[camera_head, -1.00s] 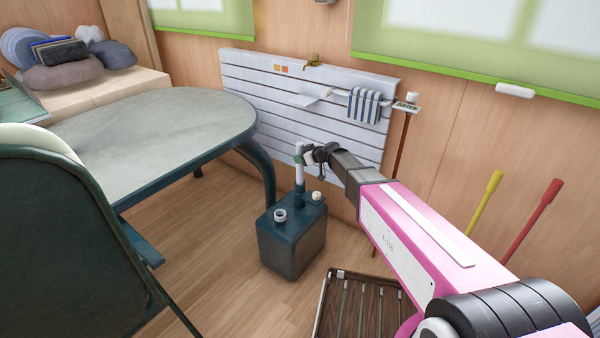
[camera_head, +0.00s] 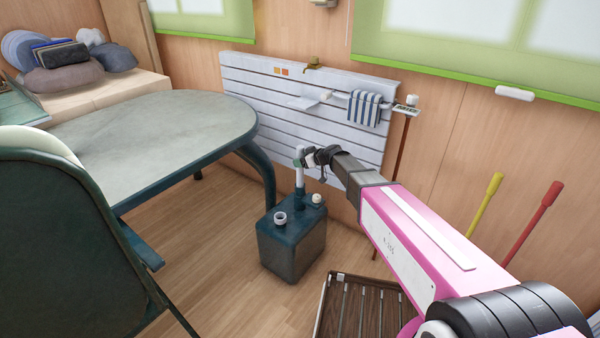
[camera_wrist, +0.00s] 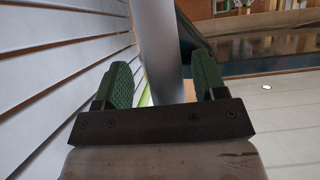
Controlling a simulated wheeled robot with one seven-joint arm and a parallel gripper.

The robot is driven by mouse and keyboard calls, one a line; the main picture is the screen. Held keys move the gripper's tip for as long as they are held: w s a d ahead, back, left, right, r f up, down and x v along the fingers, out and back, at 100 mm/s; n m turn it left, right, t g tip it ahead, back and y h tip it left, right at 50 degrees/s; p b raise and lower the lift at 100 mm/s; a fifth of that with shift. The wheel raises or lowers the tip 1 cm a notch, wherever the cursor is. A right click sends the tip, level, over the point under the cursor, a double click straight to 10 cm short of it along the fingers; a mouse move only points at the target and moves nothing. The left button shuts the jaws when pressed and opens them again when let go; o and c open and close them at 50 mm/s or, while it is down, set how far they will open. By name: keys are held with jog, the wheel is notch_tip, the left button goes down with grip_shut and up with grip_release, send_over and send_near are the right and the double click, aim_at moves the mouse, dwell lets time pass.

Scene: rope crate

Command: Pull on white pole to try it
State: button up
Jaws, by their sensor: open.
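The white pole (camera_head: 299,176) stands upright on top of a dark teal box-like base (camera_head: 290,245) on the floor. My gripper (camera_head: 305,157) is at the pole's upper part, reaching in from the right. In the wrist view the pole (camera_wrist: 157,45) shows as a thick pale grey cylinder between the two green finger pads of my gripper (camera_wrist: 165,85). The fingers are open, with a gap visible on the left side of the pole. Contact on the right pad is hard to tell.
A table (camera_head: 150,140) stands left of the base, with a dark green chair (camera_head: 70,240) in front. A slatted white wall panel (camera_head: 250,105) with a striped towel (camera_head: 364,108) is behind. A brown slatted rack (camera_head: 365,310) lies on the floor to the right.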

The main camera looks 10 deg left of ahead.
jog(key=v, duration=1)
jog(key=s+d+f+m+g+h, duration=0.1)
jog(key=s+d+f+m+h, duration=0.2)
jog(key=s+d, duration=0.4)
jog(key=s+d+f+m+g+h, duration=0.2)
jog(key=s+d+m, duration=0.4)
jog(key=d, duration=1.1)
jog(key=s+d+f+m+g+h, duration=0.1)
jog(key=s+d+f+m+h, duration=0.3)
jog(key=s+d, duration=0.5)
jog(key=d+h, duration=0.2)
jog(key=shift+d+m+g+h, duration=0.3)
jog(key=shift+d+g, duration=0.1)
